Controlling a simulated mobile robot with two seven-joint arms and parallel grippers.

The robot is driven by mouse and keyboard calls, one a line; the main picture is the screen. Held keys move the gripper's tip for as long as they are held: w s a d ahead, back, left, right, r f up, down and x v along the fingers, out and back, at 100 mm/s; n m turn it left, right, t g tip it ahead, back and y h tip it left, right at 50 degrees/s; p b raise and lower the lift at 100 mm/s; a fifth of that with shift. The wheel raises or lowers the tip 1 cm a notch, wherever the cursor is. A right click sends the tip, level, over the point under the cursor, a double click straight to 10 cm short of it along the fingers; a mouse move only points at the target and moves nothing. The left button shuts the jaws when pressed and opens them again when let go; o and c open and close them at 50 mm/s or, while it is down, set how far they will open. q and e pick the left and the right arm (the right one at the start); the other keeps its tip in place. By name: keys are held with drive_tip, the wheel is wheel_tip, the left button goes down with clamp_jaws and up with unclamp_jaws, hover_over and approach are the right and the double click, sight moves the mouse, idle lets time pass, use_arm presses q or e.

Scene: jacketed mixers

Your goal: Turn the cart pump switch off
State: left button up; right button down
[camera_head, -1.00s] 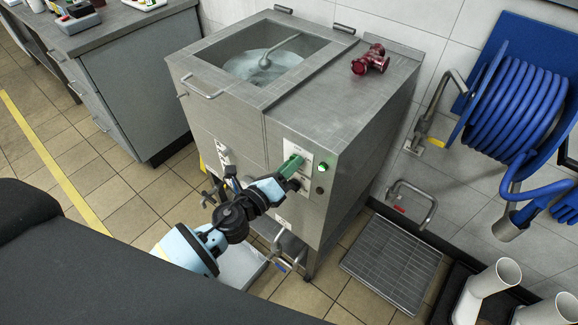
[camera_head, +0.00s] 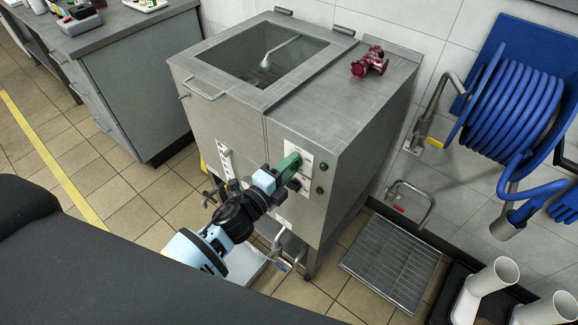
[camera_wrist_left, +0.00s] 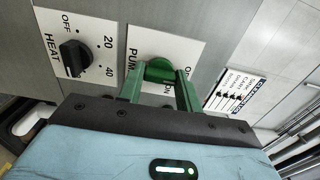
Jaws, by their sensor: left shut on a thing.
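The steel jacketed mixer (camera_head: 300,115) stands in the middle of the head view. Its front has a white switch plate (camera_head: 304,157). In the left wrist view, the plate marked PUMP (camera_wrist_left: 151,40) carries a green round switch knob (camera_wrist_left: 160,69). My left gripper (camera_head: 289,162) has green fingers and is at this plate. In the left wrist view the gripper (camera_wrist_left: 160,85) is shut with its fingers on either side of the pump knob. Part of the plate's lettering is hidden behind the fingers. The indicator lamp (camera_head: 323,166) beside the plate is dark. My right gripper is not in view.
A black HEAT dial (camera_wrist_left: 75,57) sits beside the pump plate. A red valve fitting (camera_head: 370,62) lies on the mixer's top. A blue hose reel (camera_head: 520,105) hangs at the right. A floor grate (camera_head: 392,262) lies beside the mixer. Counters stand at the left.

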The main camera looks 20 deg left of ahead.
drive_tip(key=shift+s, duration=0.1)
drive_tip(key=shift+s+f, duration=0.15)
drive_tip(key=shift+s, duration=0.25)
use_arm(q)
drive_tip(key=o, duration=1)
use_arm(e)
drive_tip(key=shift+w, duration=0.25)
use_arm(q)
drive_tip(key=shift+s, duration=0.1)
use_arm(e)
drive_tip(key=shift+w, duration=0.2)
use_arm(q)
drive_tip(key=v, duration=0.7)
drive_tip(key=shift+s+a+b, duration=0.15)
drive_tip(key=shift+s+b, duration=0.15)
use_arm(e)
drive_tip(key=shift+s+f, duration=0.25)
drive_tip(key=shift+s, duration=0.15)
